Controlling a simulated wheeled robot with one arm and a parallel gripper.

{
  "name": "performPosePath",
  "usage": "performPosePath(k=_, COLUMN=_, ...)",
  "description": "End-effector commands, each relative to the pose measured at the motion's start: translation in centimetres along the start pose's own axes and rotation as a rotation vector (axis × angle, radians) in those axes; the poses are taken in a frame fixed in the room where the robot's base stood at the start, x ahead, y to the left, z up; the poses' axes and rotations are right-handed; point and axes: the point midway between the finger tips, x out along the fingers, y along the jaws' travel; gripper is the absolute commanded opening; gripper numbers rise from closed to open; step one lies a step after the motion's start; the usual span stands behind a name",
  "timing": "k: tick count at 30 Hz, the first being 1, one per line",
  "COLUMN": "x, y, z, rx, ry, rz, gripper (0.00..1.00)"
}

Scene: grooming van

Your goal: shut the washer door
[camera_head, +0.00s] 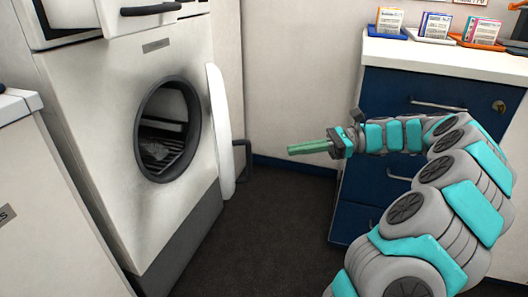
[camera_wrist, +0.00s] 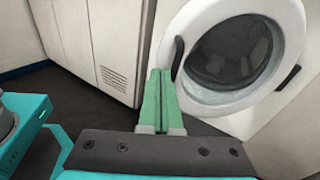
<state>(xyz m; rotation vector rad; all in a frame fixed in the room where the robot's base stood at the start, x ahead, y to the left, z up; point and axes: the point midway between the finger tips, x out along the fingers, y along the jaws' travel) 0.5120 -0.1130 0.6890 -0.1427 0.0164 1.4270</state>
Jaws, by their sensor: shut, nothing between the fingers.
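The white washer (camera_head: 110,100) stands at left in the head view, its round dark-rimmed opening (camera_head: 167,130) uncovered. Its door (camera_head: 222,130) stands open, swung out at the right of the opening and seen nearly edge-on. A black handle (camera_head: 246,160) sticks out from the door. In the wrist view the door (camera_wrist: 205,98) is a white panel with a round dark window, with the handle (camera_wrist: 178,58) at its left edge. My gripper (camera_head: 290,149) is shut and empty, right of the door and apart from it. The green fingertips (camera_wrist: 158,74) overlap the door's left edge in the wrist view.
A blue drawer cabinet (camera_head: 395,100) with a white top stands behind my arm at right. Small boxes (camera_head: 434,25) sit on it. An open drawer (camera_head: 140,12) juts out above the washer opening. A white cabinet (camera_head: 45,220) stands at far left. Dark floor (camera_head: 260,235) is clear between.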

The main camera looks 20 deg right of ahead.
Motion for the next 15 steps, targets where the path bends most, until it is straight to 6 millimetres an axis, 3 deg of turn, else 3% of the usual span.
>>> performPosePath(k=3, x=-3.5, y=-1.1, z=-1.4, rx=0.062, ry=-0.053, rz=-0.070, gripper=0.00)
performPosePath(k=7, x=-5.4, y=-1.6, z=-1.9, rx=0.091, ry=-0.076, rz=-0.107, gripper=0.00)
performPosePath(k=11, x=-5.1, y=-1.6, z=-1.8, rx=0.097, ry=-0.084, rz=-0.111, gripper=0.00)
performPosePath(k=15, x=-3.2, y=-1.7, z=-1.7, rx=0.098, ry=-0.086, rz=-0.106, gripper=0.00)
